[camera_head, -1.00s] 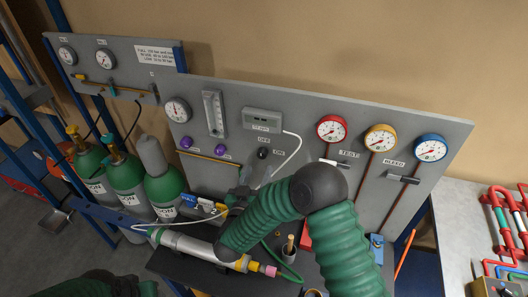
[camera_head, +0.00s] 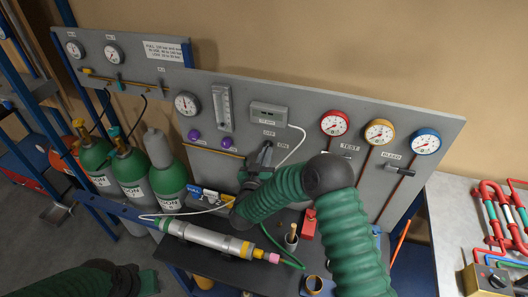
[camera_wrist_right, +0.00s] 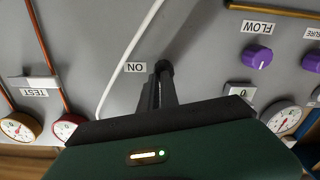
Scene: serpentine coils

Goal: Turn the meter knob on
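The meter box (camera_head: 268,115) is a grey unit with a small display on the grey panel, and a white cable runs from it. The black meter knob (camera_wrist_right: 163,67) sits below it, with an ON label (camera_wrist_right: 135,67) beside it in the wrist view. My right gripper (camera_head: 262,158) reaches up to the knob and mostly hides it in the head view. In the wrist view its two dark fingers (camera_wrist_right: 157,88) are close together with their tips at the knob. Whether they clamp it is unclear. My left arm's end (camera_head: 140,281) shows at the bottom left, its fingers not clear.
Two purple knobs (camera_head: 194,135) and a flow tube (camera_head: 222,108) are left of the meter. Red (camera_head: 334,122), yellow (camera_head: 379,132) and blue (camera_head: 426,141) gauges are to the right. A dark shelf with a cup (camera_head: 290,241) and a metal cylinder (camera_head: 210,237) lies below.

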